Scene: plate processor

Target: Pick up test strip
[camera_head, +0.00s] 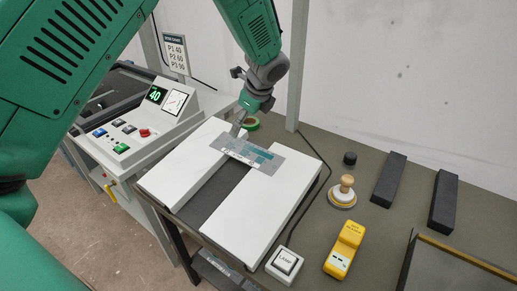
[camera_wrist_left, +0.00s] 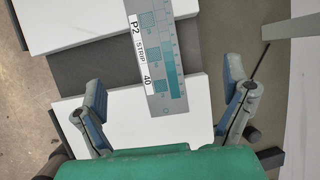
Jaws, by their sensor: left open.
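The test strip (camera_head: 254,154) is a flat grey plate with teal patches, lying across the gap between two white blocks. In the left wrist view the strip (camera_wrist_left: 156,60) shows a white label reading P2 STRIP 40. My left gripper (camera_head: 240,128) is at the strip's far left end in the head view, pointing down. In the left wrist view the gripper (camera_wrist_left: 165,85) is open, with one finger on each side of the strip's labelled end, both apart from it. Whether the fingertips are at the strip's height is unclear. My right gripper is not in view.
The white blocks (camera_head: 258,212) stand on a grey-brown table. A control panel (camera_head: 140,130) is at left. A thin post (camera_head: 298,70) rises behind.

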